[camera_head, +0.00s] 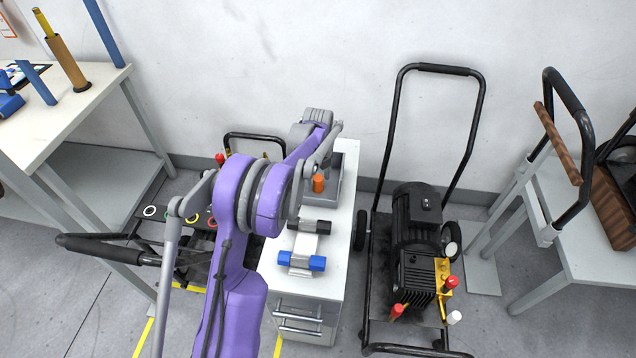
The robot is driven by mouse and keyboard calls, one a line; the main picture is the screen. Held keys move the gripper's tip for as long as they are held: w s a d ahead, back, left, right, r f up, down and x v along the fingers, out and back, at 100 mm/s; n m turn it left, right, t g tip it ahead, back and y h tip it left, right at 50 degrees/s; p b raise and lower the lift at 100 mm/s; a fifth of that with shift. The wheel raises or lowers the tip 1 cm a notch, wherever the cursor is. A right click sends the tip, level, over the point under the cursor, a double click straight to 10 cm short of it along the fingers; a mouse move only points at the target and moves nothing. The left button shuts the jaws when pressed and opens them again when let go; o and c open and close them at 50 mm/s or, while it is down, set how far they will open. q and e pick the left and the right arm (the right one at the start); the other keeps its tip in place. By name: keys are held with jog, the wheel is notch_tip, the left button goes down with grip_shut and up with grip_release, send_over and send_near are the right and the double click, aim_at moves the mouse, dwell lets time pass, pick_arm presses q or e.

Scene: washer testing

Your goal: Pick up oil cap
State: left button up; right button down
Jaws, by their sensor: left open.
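My left arm comes up from the bottom, and its grey end with the left gripper (325,148) is over the far end of the white cabinet (341,230). The gripper is open, but its fingertips are hard to make out. Just below it, a small orange cylinder (318,183) stands upright by a grey holder (337,190), apart from the jaws as far as I can see. I cannot tell surely whether this is the oil cap. Red-topped parts (450,283) and a white-topped part (454,317) show on the pump cart at right. My right gripper is out of view.
A fixture with black (316,226) and blue (317,263) rollers lies on the cabinet. A black motor (416,215) on a cart with a tall handle stands to the right. Another cart is partly behind my arm. White tables stand left and right; a wall is behind.

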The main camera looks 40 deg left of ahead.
pick_arm(q)
grip_shut()
dwell(0.3)
jog(key=shift+r, duration=0.1)
